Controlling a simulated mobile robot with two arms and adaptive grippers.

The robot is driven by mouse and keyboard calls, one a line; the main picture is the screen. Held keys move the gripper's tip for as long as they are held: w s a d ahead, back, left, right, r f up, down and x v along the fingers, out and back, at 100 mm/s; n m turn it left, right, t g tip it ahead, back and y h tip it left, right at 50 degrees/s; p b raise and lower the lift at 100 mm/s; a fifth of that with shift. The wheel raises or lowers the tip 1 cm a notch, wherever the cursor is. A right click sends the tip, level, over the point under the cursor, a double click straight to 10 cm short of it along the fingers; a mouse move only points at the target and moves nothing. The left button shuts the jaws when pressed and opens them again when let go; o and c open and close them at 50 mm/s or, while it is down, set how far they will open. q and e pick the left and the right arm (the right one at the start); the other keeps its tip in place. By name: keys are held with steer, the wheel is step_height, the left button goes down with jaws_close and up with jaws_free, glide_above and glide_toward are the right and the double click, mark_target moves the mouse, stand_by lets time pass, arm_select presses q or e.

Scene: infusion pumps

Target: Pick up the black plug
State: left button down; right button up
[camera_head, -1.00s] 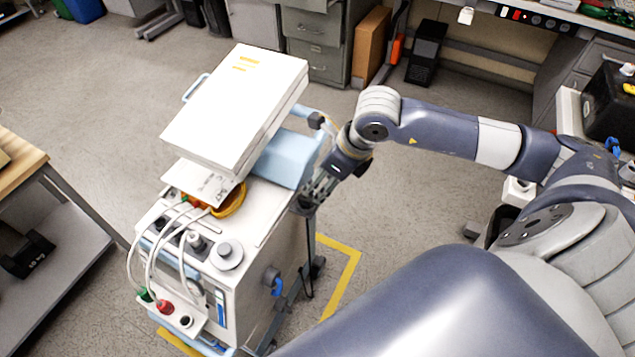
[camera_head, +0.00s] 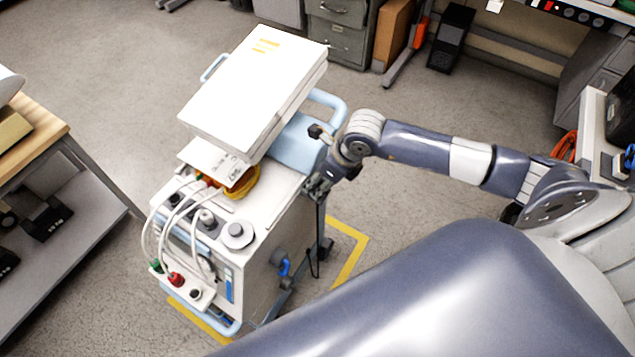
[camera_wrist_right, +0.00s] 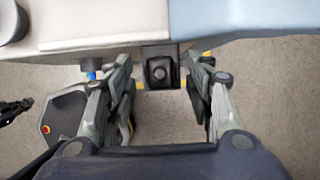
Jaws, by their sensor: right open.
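The black plug (camera_wrist_right: 160,72) is a dark squarish piece with a round knob, at the edge of the white cart (camera_head: 262,262) in the right wrist view. My right gripper (camera_wrist_right: 163,66) is open, with one finger on each side of the plug and visible gaps between. In the head view my right gripper (camera_head: 317,187) is at the cart's right top edge and hides the plug. A thin black cord (camera_head: 319,235) hangs below it. My left gripper is not in view.
A large white box-like unit (camera_head: 255,85) sits on the cart, with a light blue handle (camera_head: 328,100) behind. White hoses (camera_head: 165,225) loop at the cart's front. A wooden-topped table (camera_head: 35,140) stands left.

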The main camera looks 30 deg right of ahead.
steer(key=shift+w+f, duration=0.15)
steer(key=shift+f, duration=0.3)
jaws_close()
steer(key=shift+r, duration=0.1)
